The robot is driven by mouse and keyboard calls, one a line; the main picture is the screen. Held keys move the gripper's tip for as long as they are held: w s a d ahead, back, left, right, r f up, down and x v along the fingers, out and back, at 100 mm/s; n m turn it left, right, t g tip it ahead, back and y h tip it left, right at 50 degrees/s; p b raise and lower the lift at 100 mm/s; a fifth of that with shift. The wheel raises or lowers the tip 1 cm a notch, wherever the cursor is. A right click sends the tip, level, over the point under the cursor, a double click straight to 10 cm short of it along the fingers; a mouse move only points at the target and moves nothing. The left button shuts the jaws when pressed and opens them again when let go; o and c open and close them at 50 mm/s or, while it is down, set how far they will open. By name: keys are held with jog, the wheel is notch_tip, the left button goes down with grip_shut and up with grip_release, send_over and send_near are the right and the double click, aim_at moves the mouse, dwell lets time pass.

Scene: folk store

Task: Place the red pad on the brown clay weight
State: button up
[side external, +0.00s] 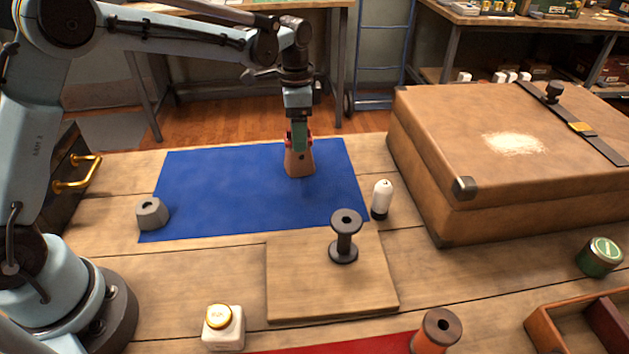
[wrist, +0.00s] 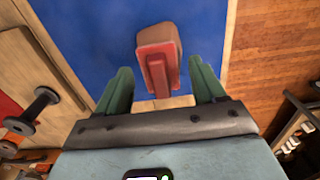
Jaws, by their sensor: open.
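The brown clay weight (side external: 300,165) stands upright on the blue mat, near the mat's far right part. The red pad (wrist: 157,72), with a raised ridge, lies on top of it in the wrist view; brown sides of the weight (wrist: 162,38) show around it. In the side view, only bits of red (side external: 309,140) show behind my finger. My gripper (side external: 299,146) points down over the weight. In the wrist view its green fingers (wrist: 160,70) are open, one on each side of the pad's ridge, with gaps. Contact between pad and weight is partly hidden.
The blue mat (side external: 220,190) is mostly clear, with a grey weight (side external: 152,214) at its left corner. A white-and-black bottle (side external: 382,198), a dark spool (side external: 345,235) on a wooden board (side external: 300,285), and a large brown case (side external: 480,150) stand to the right.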

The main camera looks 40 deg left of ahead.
notch_tip(320, 180, up, 12)
jog(key=s+a+r+n+t, duration=0.1)
jog(key=s+n+t, duration=0.3)
jog(key=s, duration=0.6)
jog(key=s+a+f+n+t, duration=0.1)
jog(key=s+f+n+t, duration=0.2)
jog(key=s, duration=0.6)
notch_tip(320, 180, down, 4)
jog(key=shift+s+r+n, duration=0.1)
jog(key=shift+s+n, duration=0.3)
jog(key=shift+n, duration=0.6)
